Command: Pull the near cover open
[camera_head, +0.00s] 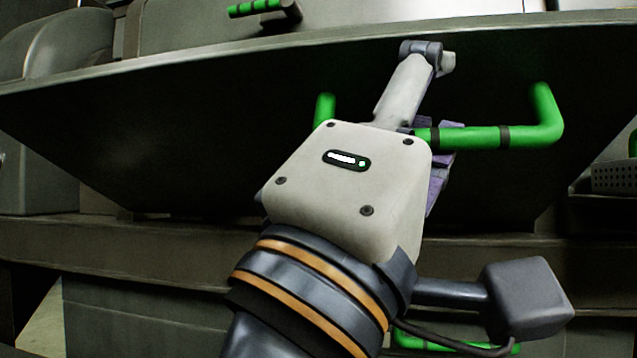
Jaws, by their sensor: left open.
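The near cover (200,125) is a wide dark panel that spans the view, with a light upper edge sloping up to the right. A green bar handle (480,137) is fixed to its face, with one bent end at the right and the other showing behind my gripper. My left gripper (425,118) is at the handle's middle, with its jaws open. One grey finger reaches up over the cover face, and purple parts show beside and below the bar. The gripper body hides the handle's left part, so I cannot tell whether the fingers touch it. My right gripper is not in view.
Another green handle (262,7) shows above the cover's top edge. Grey machine housings stand behind. A beam (120,245) runs below the cover, and a perforated grey part (613,178) is at the right. A further green bar (420,343) shows low down.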

